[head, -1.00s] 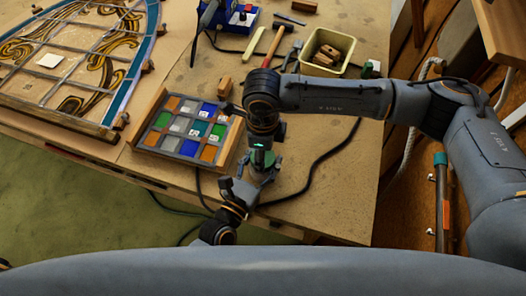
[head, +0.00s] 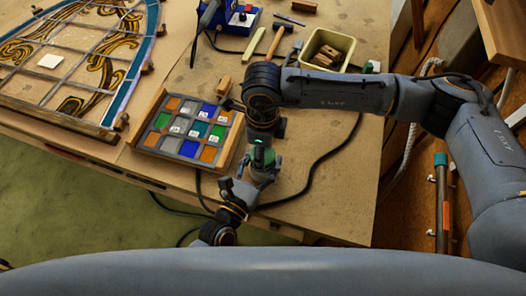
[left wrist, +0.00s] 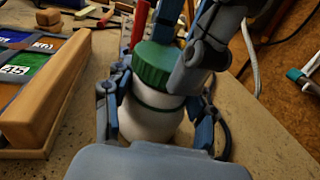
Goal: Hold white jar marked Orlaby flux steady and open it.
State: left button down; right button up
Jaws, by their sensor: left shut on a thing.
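The white jar (left wrist: 148,122) stands upright with a dark green lid (left wrist: 166,66) on it in the left wrist view; no marking is legible. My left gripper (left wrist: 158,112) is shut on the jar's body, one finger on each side. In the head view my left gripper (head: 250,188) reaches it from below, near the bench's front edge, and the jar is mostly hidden. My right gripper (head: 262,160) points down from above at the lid. In the left wrist view its fingers are beside and behind the lid; their grip on it is unclear.
A wooden tray of coloured glass squares (head: 180,155) is just left of the jar. A black cable (head: 325,160) lies to the right. A hammer (head: 272,45), a cream bin (head: 345,45) and a leaded panel (head: 75,55) lie farther back. Bare bench shows at right.

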pick_arm(q)
jog(key=shift+s+f, duration=0.15)
jog(key=shift+f, duration=0.2)
pick_arm(e)
jog(key=shift+r, duration=0.3)
jog(key=shift+r, duration=0.1)
jog(key=shift+r, duration=1.9)
pick_arm(q)
jog(key=shift+c, duration=2.3)
grip_release()
jog(key=shift+o, duration=0.4)
jog(key=shift+a+r, duration=0.1)
jog(key=shift+r, duration=0.1)
